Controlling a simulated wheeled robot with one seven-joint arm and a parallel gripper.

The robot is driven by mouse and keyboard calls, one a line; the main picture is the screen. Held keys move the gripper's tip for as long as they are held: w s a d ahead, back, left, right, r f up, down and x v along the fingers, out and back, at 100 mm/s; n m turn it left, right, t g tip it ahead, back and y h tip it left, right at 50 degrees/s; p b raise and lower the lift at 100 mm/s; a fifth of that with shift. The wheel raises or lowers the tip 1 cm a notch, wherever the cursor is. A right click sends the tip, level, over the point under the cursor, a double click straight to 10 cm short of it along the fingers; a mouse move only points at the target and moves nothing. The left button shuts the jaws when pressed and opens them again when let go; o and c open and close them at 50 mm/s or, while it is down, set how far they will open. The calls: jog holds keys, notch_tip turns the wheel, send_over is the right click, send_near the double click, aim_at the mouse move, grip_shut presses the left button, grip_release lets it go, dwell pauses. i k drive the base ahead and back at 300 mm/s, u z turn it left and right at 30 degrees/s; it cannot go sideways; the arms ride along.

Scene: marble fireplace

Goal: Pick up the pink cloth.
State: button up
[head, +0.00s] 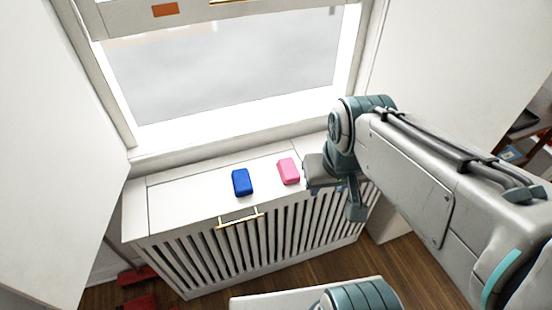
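The pink cloth (289,171) is a small folded block lying on the white slatted cabinet top (185,200) under the window. My gripper (309,174) is just to the right of the pink cloth, at the end of my arm, which reaches in from the right. Its fingers are small and partly hidden by the wrist, so I cannot tell if they are open or shut. The pink cloth looks uncovered, and I cannot tell whether the gripper touches it.
A blue block-like item (242,182) lies left of the pink cloth. A brass handle (240,218) sits on the cabinet's front edge. The window (220,70) rises behind. White walls flank the cabinet, and shelves (525,140) stand at the far right. The cabinet top's left part is clear.

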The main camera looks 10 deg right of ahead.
aim_at(289, 172)
jog(key=u, duration=0.6)
jog(key=i, duration=0.6)
jog(key=z, duration=1.35)
